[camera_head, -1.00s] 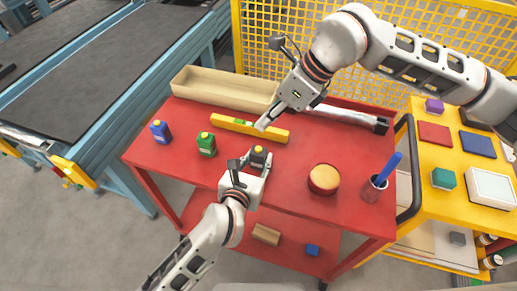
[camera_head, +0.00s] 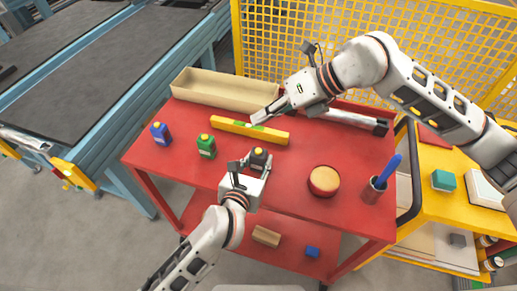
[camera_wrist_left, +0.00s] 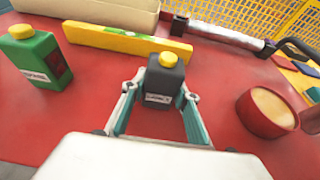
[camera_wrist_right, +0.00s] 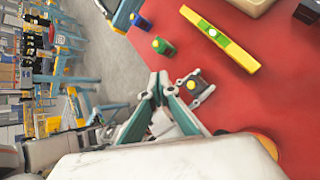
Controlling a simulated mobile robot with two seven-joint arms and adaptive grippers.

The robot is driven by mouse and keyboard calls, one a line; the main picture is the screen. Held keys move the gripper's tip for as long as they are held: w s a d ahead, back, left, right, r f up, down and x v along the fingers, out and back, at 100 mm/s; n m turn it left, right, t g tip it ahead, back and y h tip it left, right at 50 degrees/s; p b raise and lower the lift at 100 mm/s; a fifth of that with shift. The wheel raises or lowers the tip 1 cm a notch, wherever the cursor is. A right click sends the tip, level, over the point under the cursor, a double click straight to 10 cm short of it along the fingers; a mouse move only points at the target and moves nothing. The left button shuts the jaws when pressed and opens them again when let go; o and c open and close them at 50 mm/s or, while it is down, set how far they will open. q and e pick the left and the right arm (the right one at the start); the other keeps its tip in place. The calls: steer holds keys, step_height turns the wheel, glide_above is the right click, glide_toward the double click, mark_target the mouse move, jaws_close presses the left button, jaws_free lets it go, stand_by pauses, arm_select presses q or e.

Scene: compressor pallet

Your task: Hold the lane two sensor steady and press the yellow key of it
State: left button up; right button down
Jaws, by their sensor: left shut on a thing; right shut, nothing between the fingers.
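The black sensor (camera_head: 259,158) stands upright on the red table top, with a yellow key (camera_wrist_left: 168,59) on top and a white label (camera_wrist_left: 158,99) too small to read surely. My left gripper (camera_wrist_left: 161,84) is shut on its sides, one finger at each side. The yellow key is uncovered and also shows in the right wrist view (camera_wrist_right: 191,85). My right gripper (camera_head: 256,120) is shut and empty, above the table and behind the black sensor, apart from it. A green sensor (camera_head: 206,146) and a blue sensor (camera_head: 161,133), both with yellow keys, stand to the left.
A yellow level (camera_head: 235,128) and a beige tray (camera_head: 215,92) lie behind. A round red container (camera_head: 324,180) and a cup (camera_head: 373,191) with a blue stick stand to the right. A yellow cart (camera_head: 440,210) is beside the table. Bare table lies between these things.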

mark_target(262, 150)
steer(key=shift+f, duration=4.2)
steer(key=shift+f, duration=0.15)
steer(key=shift+f, duration=0.25)
steer(key=shift+f, duration=0.5)
steer(key=shift+r, duration=0.9)
steer(key=shift+r, duration=2.55)
